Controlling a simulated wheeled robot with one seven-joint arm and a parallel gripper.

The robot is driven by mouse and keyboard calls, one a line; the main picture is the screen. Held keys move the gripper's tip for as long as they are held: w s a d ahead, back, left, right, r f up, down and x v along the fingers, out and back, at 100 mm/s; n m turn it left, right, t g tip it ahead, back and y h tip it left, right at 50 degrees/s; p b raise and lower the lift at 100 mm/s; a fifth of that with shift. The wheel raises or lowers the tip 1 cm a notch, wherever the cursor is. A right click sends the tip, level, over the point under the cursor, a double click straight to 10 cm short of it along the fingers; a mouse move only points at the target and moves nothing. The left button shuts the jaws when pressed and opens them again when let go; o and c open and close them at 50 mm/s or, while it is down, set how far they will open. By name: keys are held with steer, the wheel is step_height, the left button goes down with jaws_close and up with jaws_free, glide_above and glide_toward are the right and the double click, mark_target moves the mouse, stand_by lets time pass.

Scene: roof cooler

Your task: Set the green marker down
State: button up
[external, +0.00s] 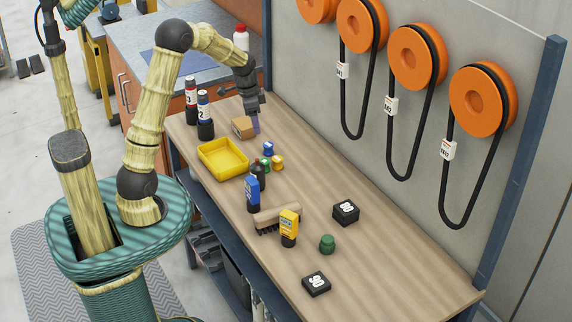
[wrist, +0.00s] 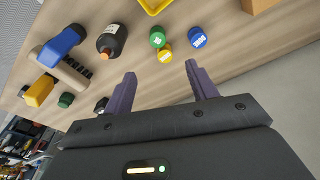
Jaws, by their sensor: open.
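The green marker (external: 266,164) is a short green piece with a pale label on its top. It stands on the wooden bench among a yellow marker (external: 277,163) and a blue marker (external: 268,149). In the wrist view the green marker (wrist: 157,38) sits close against the yellow one (wrist: 165,54), with the blue one (wrist: 197,37) to their right. My gripper (external: 256,126) is at the back of the bench, beyond the markers and beside a cardboard box. In the wrist view its purple fingers (wrist: 160,69) are spread apart with nothing between them.
A yellow tray (external: 241,158), a cardboard box (external: 242,127) and a dark bottle (external: 258,176) surround the markers. A blue-and-black tool (external: 252,190), a brush (external: 279,217), a dark green knob (external: 327,244) and black blocks (external: 346,212) lie nearer. Bench space right of the markers is bare.

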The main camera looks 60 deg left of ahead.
steer(key=p, duration=0.2)
glide_toward(264, 161)
steer(key=f, duration=0.2)
steer(key=w+f, duration=0.1)
steer(key=f, duration=0.2)
steer(key=shift+f, duration=0.15)
steer(key=shift+f, duration=0.1)
steer(key=shift+w+d+f+p, duration=0.1)
steer(key=shift+f+p, duration=0.1)
steer(key=shift+f, duration=0.65)
steer(key=shift+w+d+f+p, duration=0.15)
steer(key=shift+f+p, duration=0.1)
steer(key=shift+f, duration=0.55)
steer(key=shift+w+d+f+p, duration=0.1)
steer(key=shift+f+p, duration=0.1)
steer(key=shift+f, duration=0.65)
steer(key=c, duration=1.1)
steer(key=shift+r+b, duration=0.85)
steer(key=shift+r, duration=4.2)
